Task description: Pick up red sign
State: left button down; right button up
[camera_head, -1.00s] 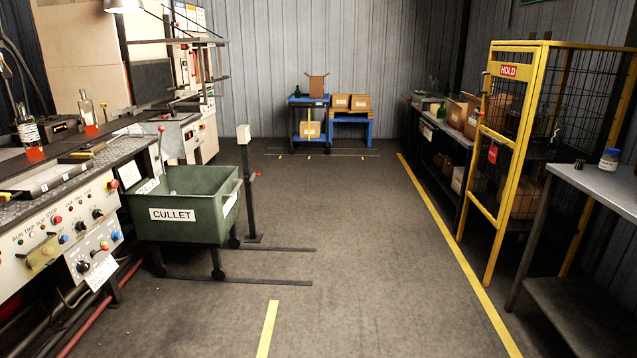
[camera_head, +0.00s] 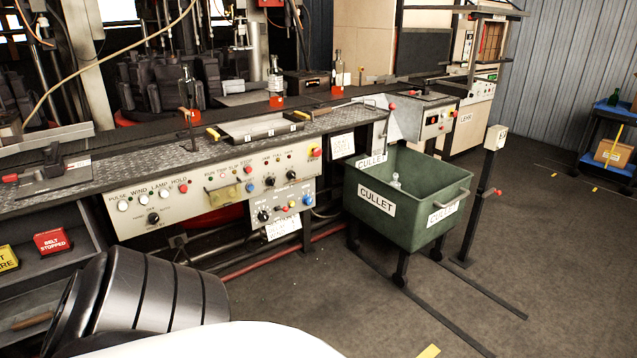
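A red sign (camera_head: 52,242) with white lettering reading "BELT STOPPED" stands on a shelf under the left end of the control bench, at the far left of the head view. A yellow sign (camera_head: 7,259) stands just left of it, partly cut off by the picture edge. Neither of my grippers shows in the view, so I cannot see their state.
The control bench (camera_head: 160,184) runs along the left and middle, with bottles on the line behind it. A green cullet cart (camera_head: 412,222) stands to its right on floor rails. Open floor (camera_head: 565,270) lies at the right.

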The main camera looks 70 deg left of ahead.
aim_at(50, 243)
jog(key=u, duration=4)
jog(key=i, duration=1.65)
jog(key=z, duration=0.05)
